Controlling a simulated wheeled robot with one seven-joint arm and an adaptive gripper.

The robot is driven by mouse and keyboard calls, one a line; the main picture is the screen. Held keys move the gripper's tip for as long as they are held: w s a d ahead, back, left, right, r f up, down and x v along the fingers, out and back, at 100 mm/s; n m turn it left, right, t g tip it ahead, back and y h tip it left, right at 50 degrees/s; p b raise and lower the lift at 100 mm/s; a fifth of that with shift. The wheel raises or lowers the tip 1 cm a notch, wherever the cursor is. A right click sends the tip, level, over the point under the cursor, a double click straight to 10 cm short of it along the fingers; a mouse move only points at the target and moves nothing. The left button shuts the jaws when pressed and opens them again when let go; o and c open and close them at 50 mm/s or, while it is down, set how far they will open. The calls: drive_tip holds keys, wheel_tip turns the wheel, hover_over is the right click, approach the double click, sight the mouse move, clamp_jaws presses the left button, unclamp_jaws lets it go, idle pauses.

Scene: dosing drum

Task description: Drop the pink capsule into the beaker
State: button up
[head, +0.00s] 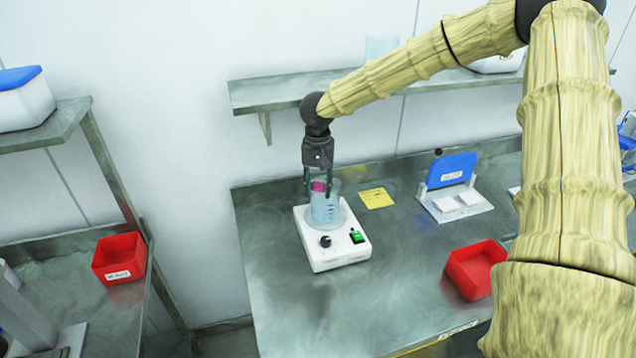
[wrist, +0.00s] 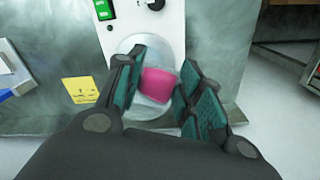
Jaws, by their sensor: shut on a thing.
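The pink capsule (wrist: 158,85) is between the two teal-padded fingers of my gripper (wrist: 165,92) in the wrist view. In the head view the pink capsule (head: 319,187) shows at the beaker's mouth, with my gripper (head: 321,184) pointing down around it. The clear beaker (head: 325,210) with blue markings stands upright on a white stirrer plate (head: 334,254). In the wrist view the beaker (wrist: 150,110) lies behind the capsule, partly hidden by the fingers. I cannot tell exactly how deep the capsule is relative to the rim.
A yellow note (head: 377,198) lies right of the stirrer. A device with a raised blue lid (head: 451,170) stands farther right. A red bin (head: 474,270) sits on the metal bench at right, and another red bin (head: 120,258) on the left bench. A shelf (head: 290,92) is on the wall behind.

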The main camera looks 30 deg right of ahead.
sight(318, 189)
drive_tip(key=shift+f, duration=0.1)
drive_tip(key=o, duration=0.8)
wheel_tip(318, 189, up, 7)
drive_tip(key=b, duration=0.2)
drive_tip(key=shift+b, duration=0.3)
drive_tip(key=shift+r, duration=0.85)
drive_tip(key=shift+a, duration=0.1)
